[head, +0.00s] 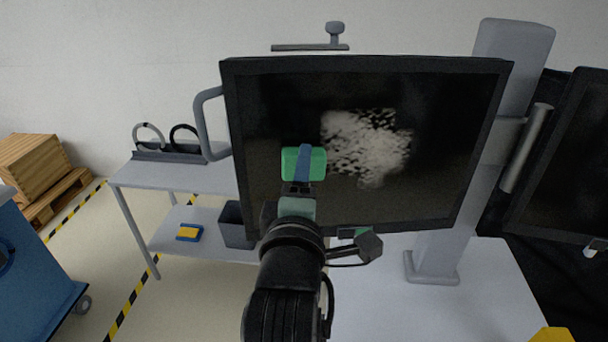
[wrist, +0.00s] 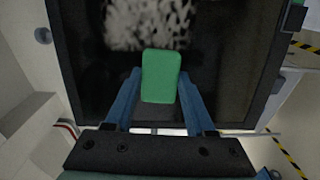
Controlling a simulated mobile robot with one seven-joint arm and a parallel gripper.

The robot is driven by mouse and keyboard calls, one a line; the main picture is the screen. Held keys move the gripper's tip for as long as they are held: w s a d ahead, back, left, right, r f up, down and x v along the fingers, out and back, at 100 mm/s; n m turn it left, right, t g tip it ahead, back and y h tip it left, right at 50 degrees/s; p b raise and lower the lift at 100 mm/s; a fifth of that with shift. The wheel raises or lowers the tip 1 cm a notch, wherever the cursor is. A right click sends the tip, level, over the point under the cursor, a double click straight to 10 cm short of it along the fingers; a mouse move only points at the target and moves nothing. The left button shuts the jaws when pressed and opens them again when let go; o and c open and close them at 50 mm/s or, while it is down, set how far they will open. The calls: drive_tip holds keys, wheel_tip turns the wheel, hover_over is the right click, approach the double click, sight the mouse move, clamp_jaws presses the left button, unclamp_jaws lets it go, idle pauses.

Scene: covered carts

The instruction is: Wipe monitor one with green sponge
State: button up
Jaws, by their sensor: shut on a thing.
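My gripper (wrist: 160,102) is shut on a green sponge (wrist: 161,74), with a blue finger on each side of it in the wrist view. In the head view the sponge (head: 318,163) is in front of the left part of a black-framed monitor (head: 440,170). A whitish speckled smudge (head: 365,145) covers the middle of the screen, to the right of the sponge. In the wrist view the smudge (wrist: 150,22) lies beyond the sponge's far end. I cannot tell whether the sponge touches the screen.
A second dark monitor (head: 562,160) is at the right edge. A grey post (head: 485,190) stands behind the first monitor on a white tabletop (head: 385,300). A grey shelf cart (head: 180,176) is at the left, with a dark bin (head: 233,228) below. A blue cart (head: 35,280) is at far left.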

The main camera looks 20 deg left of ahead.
drive_tip(key=shift+a+x, duration=0.4)
drive_tip(key=shift+x, duration=2.55)
drive_tip(key=d+v, duration=0.1)
drive_tip(key=v, duration=0.7)
drive_tip(key=shift+w, duration=0.1)
